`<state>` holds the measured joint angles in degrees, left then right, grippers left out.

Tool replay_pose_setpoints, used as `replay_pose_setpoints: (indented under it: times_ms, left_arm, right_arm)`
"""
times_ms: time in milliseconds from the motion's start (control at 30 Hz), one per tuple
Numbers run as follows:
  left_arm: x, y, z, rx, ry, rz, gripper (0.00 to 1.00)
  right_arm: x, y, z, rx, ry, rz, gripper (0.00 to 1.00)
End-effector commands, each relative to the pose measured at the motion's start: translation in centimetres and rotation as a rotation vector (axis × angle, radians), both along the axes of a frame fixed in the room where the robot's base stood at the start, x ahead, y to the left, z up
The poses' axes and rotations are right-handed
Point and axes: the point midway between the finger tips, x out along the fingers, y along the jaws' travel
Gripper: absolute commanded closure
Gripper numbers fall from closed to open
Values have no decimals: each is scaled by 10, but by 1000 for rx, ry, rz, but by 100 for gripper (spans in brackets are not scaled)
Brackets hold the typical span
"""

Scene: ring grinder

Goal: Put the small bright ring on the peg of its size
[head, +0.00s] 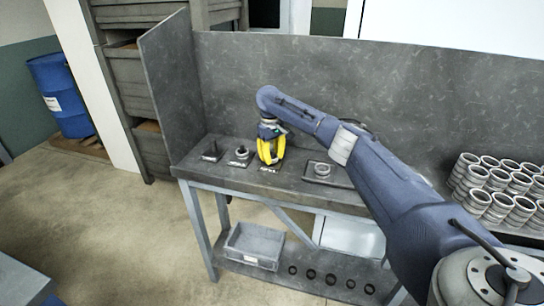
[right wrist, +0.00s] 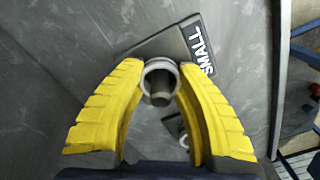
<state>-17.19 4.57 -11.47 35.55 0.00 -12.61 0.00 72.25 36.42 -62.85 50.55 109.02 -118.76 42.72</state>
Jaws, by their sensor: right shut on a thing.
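My right gripper (head: 269,160) reaches down to the bench top, over the nearest of the peg plates. In the right wrist view its yellow fingers (right wrist: 160,74) are shut on the small bright ring (right wrist: 148,76). A grey peg (right wrist: 160,98) shows through the ring's opening, on a dark plate (right wrist: 165,42) marked SMALL. I cannot tell whether the ring is around the peg or still above it. In the head view the fingers hide the ring and this peg. My left gripper is not in view.
Two more peg plates, the middle one (head: 241,155) and the left one (head: 211,152), stand left of my gripper. A tray (head: 340,180) with a larger ring (head: 322,170) lies to the right. Stacked metal rings (head: 500,185) stand at far right. A back panel (head: 300,80) closes the bench.

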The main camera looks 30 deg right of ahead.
Motion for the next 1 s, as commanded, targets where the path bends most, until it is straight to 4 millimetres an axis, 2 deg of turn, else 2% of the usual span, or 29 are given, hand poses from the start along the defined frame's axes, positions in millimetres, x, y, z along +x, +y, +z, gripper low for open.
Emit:
replay_pose_setpoints:
  times_ms: [133,167,233,567,1000]
  left_arm:
    - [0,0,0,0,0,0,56]
    - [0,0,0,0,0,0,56]
    - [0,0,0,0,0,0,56]
    - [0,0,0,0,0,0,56]
    - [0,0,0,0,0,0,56]
  right_arm:
    - [0,0,-3,0,0,0,98]
    - [0,0,-3,0,0,0,65]
    - [0,0,-3,0,0,0,58]
    - [0,0,-1,0,0,0,58]
    - [2,0,28,-1,-2,0,58]
